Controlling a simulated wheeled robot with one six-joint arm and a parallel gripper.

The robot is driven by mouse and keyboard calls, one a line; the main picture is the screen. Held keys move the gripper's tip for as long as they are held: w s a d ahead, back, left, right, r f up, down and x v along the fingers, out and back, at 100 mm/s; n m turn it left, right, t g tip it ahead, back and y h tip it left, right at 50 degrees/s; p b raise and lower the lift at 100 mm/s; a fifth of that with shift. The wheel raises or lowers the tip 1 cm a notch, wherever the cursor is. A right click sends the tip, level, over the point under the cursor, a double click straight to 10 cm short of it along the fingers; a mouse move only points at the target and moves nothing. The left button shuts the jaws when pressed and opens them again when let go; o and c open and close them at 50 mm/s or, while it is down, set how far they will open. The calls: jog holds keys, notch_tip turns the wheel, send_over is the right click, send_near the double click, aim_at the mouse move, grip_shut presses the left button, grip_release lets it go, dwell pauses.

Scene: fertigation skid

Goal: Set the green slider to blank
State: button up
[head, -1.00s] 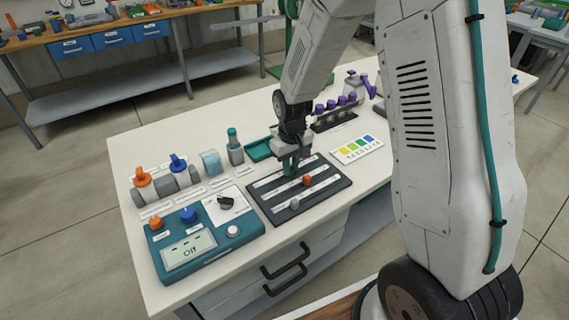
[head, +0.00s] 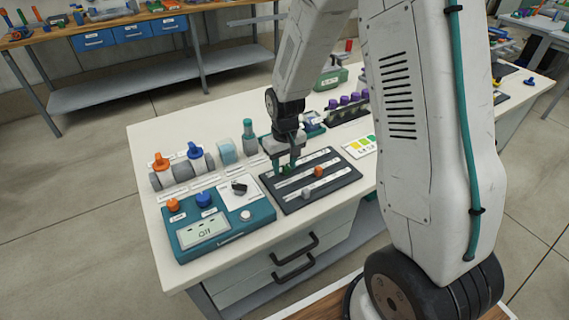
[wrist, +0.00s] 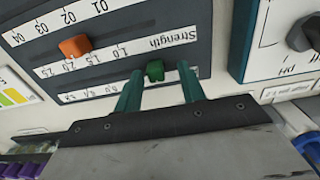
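The green slider (wrist: 155,70) sits on the dark slider panel (wrist: 225,70) in the wrist view, on the strip nearest my gripper. My gripper (wrist: 161,88) is open, with one teal finger on each side of the green slider and gaps between. In the head view my gripper (head: 286,166) is low over the panel's (head: 340,188) far left part, and the green slider (head: 287,170) shows only partly between the fingers. The strip's marks are small and upside down; I cannot read which one the slider stands at.
An orange slider (head: 318,172) and a grey slider (head: 306,194) sit on the other strips. A teal control box (head: 232,238) with knobs and a display stands left of the panel. Purple-capped vials (head: 345,101) stand behind, and a colour chart (head: 362,148) lies to the right.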

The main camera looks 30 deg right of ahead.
aim_at(284, 167)
notch_tip(284, 167, up, 8)
jog(key=shift+f, duration=0.1)
dwell(0.4)
jog(key=s+r, duration=0.6)
jog(key=s, duration=0.3)
jog(key=s+a+r+t, duration=0.1)
jog(key=s+r, duration=0.5)
jog(key=s, duration=0.3)
jog(key=s+r, duration=0.6)
jog(key=s, duration=0.3)
jog(key=shift+s+a+r+m, duration=0.2)
jog(key=shift+a+r+m, duration=0.1)
jog(key=shift+m, duration=0.1)
